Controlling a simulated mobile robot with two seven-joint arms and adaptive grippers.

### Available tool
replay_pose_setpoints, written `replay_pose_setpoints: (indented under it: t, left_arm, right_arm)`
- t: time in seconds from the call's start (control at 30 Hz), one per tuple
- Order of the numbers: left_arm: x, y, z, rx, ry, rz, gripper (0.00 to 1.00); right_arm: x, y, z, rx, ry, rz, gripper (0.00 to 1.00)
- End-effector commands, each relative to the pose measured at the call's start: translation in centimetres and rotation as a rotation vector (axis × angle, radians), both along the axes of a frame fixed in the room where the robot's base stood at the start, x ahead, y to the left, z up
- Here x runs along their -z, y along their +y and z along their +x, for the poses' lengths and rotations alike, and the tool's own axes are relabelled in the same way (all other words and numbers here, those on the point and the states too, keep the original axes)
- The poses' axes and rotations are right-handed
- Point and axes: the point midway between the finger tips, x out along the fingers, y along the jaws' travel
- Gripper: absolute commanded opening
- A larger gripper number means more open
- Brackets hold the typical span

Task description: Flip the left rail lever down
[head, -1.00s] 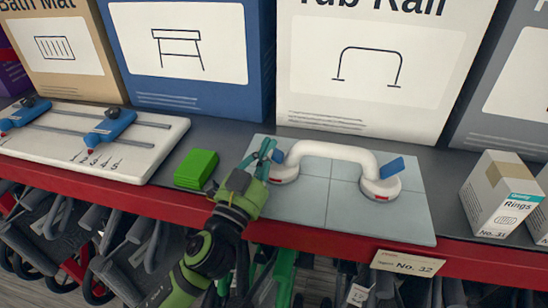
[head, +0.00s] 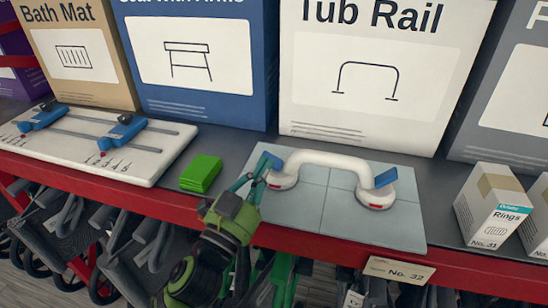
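The white tub rail (head: 328,158) is mounted on a grey tiled panel (head: 318,224), with a round base at each end. Its left lever (head: 273,161) is a small blue tab that sticks up at the left base (head: 283,181). Its right lever (head: 386,178) is a like blue tab, also raised. My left gripper (head: 262,168), green with teal fingers, is at the left base, its fingertips just left of and below the left lever. The fingers look closed together with nothing between them; whether they touch the lever is unclear. My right gripper is not visible.
A green block (head: 200,173) lies left of the panel. A white board with blue sliders (head: 122,133) is further left. Large product boxes (head: 372,75) stand behind, and small Rings boxes (head: 492,207) at right. The red shelf edge (head: 330,252) runs along the front.

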Motion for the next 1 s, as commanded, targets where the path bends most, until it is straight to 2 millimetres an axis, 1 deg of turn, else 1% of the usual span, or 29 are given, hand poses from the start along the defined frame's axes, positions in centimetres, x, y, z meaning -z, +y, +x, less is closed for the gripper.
replay_pose_setpoints:
  t: [0.03,0.1,0.2,0.33,0.73,0.87,1.0]
  left_arm:
    - [0.8,0.4,-0.9,0.000,0.004,0.000,0.00]
    - [1.1,0.7,-1.9,-0.001,0.003,0.001,0.00]
    - [1.3,1.1,-2.9,-0.001,0.002,0.000,0.00]
    - [1.3,1.3,-3.5,-0.001,0.001,0.000,0.00]
    - [1.0,1.3,-3.5,-0.009,0.004,-0.003,0.00]
    - [-0.4,1.3,-3.0,-0.061,0.040,-0.024,0.00]
    - [-2.4,1.2,-2.2,-0.162,0.138,-0.060,0.00]
  right_arm:
    - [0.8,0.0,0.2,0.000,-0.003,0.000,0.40]
    - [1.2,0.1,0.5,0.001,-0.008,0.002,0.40]
    - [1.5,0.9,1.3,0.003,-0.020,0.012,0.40]
    - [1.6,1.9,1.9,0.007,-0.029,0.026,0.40]
    - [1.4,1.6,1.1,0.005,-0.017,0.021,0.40]
    - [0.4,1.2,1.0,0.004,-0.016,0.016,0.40]
    - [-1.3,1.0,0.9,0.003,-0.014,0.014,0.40]
